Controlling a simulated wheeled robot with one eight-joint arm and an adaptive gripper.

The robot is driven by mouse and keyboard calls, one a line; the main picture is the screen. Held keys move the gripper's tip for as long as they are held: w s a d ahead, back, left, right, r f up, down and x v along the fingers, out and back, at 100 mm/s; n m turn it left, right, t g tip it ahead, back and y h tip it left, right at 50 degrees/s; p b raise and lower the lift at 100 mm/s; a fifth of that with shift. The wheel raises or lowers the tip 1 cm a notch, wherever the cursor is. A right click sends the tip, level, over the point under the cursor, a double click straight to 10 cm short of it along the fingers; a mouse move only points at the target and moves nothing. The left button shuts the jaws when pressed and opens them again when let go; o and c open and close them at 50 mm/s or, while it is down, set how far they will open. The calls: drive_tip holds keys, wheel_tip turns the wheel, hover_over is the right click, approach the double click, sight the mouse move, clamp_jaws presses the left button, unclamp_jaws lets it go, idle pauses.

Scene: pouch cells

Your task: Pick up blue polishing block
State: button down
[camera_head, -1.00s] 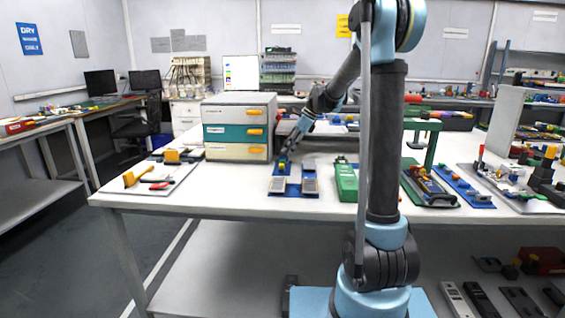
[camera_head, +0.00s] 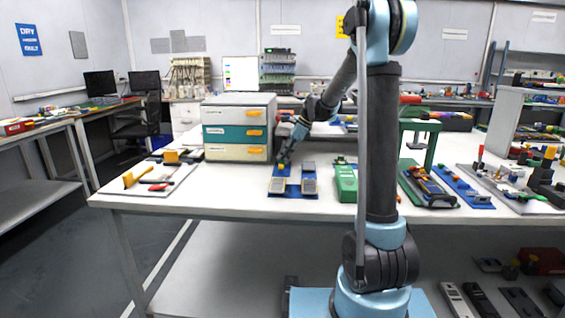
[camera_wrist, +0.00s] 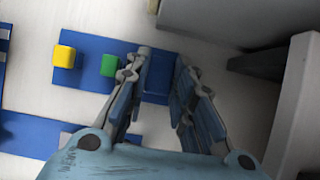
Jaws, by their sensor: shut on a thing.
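The blue polishing block (camera_wrist: 159,72) is between the fingertips of my gripper (camera_wrist: 161,80) in the wrist view. The fingers are closed on its two sides, at the right end of a blue base strip (camera_wrist: 88,44). A green block (camera_wrist: 109,65) is just left of the left finger, and a yellow block (camera_wrist: 64,56) is farther left on the strip. In the head view my gripper (camera_head: 281,161) is low over the back of the blue fixture (camera_head: 293,190), and the blue block cannot be made out there. Whether the block touches the strip is unclear.
A drawer cabinet (camera_head: 238,127) stands close to the left of my gripper. A tray with yellow-handled tools (camera_head: 160,178) is at the table's left. A green case (camera_head: 346,183) is right of the fixture. A grey structure (camera_wrist: 292,105) rises at right in the wrist view.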

drive_tip(key=shift+r, duration=0.15)
wheel_tip(320, 180, up, 10)
idle(0.5)
drive_tip(key=c, duration=2.2)
unclamp_jaws()
drive_tip(key=shift+c, duration=0.5)
